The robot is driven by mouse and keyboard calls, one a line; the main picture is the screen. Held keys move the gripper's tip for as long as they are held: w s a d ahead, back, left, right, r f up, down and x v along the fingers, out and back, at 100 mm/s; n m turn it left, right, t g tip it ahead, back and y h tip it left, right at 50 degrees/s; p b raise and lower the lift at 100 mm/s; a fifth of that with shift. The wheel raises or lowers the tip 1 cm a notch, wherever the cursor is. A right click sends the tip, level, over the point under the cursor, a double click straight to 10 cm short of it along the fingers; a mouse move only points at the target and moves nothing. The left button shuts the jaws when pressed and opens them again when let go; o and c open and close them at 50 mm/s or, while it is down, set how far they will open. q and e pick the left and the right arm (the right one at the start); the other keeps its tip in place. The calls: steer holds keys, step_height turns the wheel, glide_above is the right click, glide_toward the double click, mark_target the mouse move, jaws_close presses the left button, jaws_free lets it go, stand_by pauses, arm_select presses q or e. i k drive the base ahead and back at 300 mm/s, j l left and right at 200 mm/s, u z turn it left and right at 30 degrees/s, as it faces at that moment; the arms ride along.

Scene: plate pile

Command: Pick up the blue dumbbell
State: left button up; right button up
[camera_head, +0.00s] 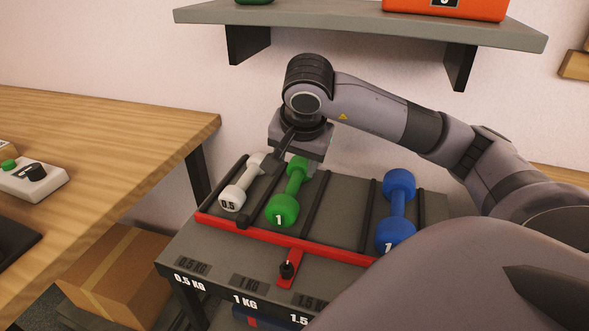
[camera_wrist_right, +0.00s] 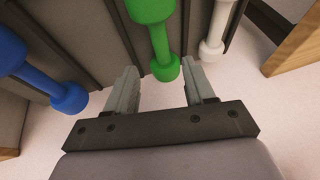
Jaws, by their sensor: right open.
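The blue dumbbell (camera_head: 398,207) lies on the right part of the sloped grey rack, marked 1. It also shows at the left of the right wrist view (camera_wrist_right: 40,72). My right gripper (camera_head: 291,155) is open over the far end of the green dumbbell (camera_head: 287,202), to the left of the blue one. In the right wrist view, my right gripper's fingers (camera_wrist_right: 161,76) are apart, with the green dumbbell's end (camera_wrist_right: 165,68) between them and nothing clearly gripped. Whether they touch it I cannot tell. My left gripper is not in view.
A white dumbbell (camera_head: 238,190) marked 0.5 lies left of the green one. Black dividers and a red bar (camera_head: 249,231) line the rack (camera_head: 338,205). A wall shelf (camera_head: 350,22) hangs above. A wooden table (camera_head: 105,135) stands at left, with a cardboard box (camera_head: 125,262) below.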

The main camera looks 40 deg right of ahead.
mark_target(399, 186)
steer(key=k+j, duration=0.8)
